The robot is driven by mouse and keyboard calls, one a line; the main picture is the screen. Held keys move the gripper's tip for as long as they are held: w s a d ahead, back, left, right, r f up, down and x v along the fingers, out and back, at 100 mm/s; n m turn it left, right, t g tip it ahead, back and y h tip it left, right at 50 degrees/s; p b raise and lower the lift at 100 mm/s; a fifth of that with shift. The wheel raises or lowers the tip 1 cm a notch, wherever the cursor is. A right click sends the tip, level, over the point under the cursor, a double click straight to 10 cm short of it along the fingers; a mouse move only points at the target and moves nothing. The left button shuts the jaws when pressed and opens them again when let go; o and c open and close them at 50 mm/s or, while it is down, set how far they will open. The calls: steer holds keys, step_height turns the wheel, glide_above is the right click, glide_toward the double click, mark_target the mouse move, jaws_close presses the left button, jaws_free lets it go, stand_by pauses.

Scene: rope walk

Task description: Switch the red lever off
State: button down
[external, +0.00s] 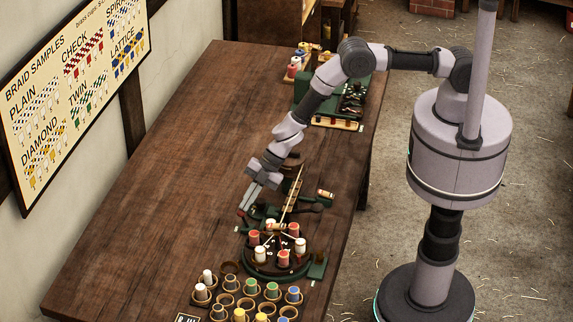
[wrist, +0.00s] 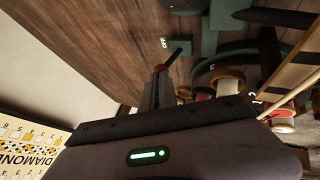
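The red lever shows in the wrist view as a dark rod with a dull red knob (wrist: 160,69), beside an "OFF" label on the green machine. In the external view its small red end (external: 240,213) sits at the left of the braiding machine (external: 262,262). My gripper (external: 245,208) points down and left, with its fingertips right at the knob. In the wrist view the grey fingers (wrist: 152,95) reach up to the knob. The fingers look close together, but the gap is hidden, so I cannot tell whether they grip the knob or only touch it.
A tray of colored spools (external: 245,303) stands at the front. A second green machine (external: 340,98) is at the back. The left of the wooden table (external: 150,190) is clear, below a braid sample board (external: 75,85).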

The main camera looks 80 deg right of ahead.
steer(key=shift+r, duration=0.1)
stand_by(0.3)
steer(key=w+d+r+p, duration=0.1)
steer(key=d+r+p, duration=0.3)
steer(key=r+p, duration=0.4)
steer(key=shift+w+d+r, duration=0.25)
steer(key=shift+w+d, duration=0.05)
steer(key=shift+d, duration=0.1)
